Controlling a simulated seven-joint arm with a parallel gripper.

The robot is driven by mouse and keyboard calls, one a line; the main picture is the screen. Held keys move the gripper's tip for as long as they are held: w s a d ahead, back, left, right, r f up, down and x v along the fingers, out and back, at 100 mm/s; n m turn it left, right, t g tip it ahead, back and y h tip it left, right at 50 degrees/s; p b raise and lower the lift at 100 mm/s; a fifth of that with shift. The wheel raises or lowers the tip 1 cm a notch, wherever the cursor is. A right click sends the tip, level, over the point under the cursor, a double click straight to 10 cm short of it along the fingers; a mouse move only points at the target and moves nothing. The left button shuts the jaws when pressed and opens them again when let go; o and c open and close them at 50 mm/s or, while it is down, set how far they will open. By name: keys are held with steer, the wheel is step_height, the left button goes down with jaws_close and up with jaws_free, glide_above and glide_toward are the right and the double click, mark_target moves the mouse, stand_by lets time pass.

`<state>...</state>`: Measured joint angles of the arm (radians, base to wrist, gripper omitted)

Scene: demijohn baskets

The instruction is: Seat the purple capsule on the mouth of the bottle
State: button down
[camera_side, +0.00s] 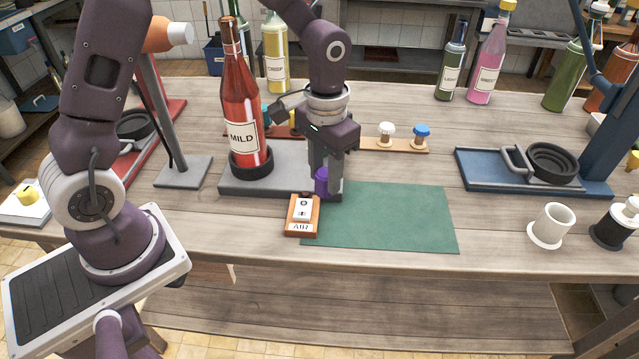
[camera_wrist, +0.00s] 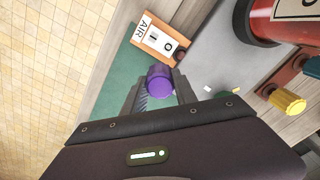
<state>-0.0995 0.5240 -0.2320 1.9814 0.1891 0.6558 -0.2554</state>
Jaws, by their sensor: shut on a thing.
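The purple capsule (camera_side: 321,183) is between the fingers of my gripper (camera_side: 324,175), low over the near right corner of the grey base, by the green mat's edge. In the wrist view the capsule (camera_wrist: 159,84) sits at the fingertips (camera_wrist: 160,90), and my gripper is shut on it. The red bottle labelled MILD (camera_side: 243,110) stands in a black ring on the grey base (camera_side: 245,190), left of my gripper. Its narrow mouth (camera_side: 230,22) is well above the capsule. Part of the bottle (camera_wrist: 268,20) shows at the upper right in the wrist view.
An orange block marked AIR (camera_side: 303,229) lies just in front of my gripper. The green mat (camera_side: 390,215) is bare. A wooden rail with white (camera_side: 386,130) and blue (camera_side: 421,131) knobs runs behind. A grey lamp-like stand (camera_side: 168,110) rises left of the bottle.

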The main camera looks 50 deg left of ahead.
steer(key=a, duration=0.4)
steer(key=a+r, duration=0.1)
steer(key=a, duration=0.2)
step_height(320, 180, up, 12)
steer(key=a+n, duration=1.4)
steer(key=a, duration=1.6)
step_height(320, 180, down, 6)
steer(key=shift+s+d+r, duration=0.15)
steer(key=shift+r, duration=0.05)
step_height(320, 180, down, 10)
steer(key=shift+r, duration=0.2)
